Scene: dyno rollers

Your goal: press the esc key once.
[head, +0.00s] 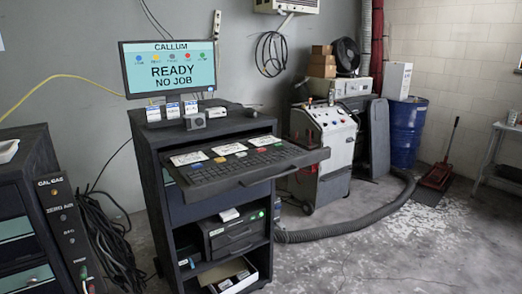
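A black keyboard (236,168) lies on the pulled-out shelf (262,176) of a dark cabinet. A few of its keys are coloured, but the labels are too small to read, so I cannot tell which one is esc. White cards (189,158) lie along the keyboard's far side. A monitor (169,67) above the cabinet reads "CALLUM", "READY" and "NO JOB". Neither of my grippers shows in the head view.
The dark cabinet (178,207) holds a printer (236,232) and an open box below. A gas cabinet (55,215) stands at the left with black cables (112,245) beside it. A wheeled machine (325,150) and grey hose (345,230) are at the right. The front right floor is clear.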

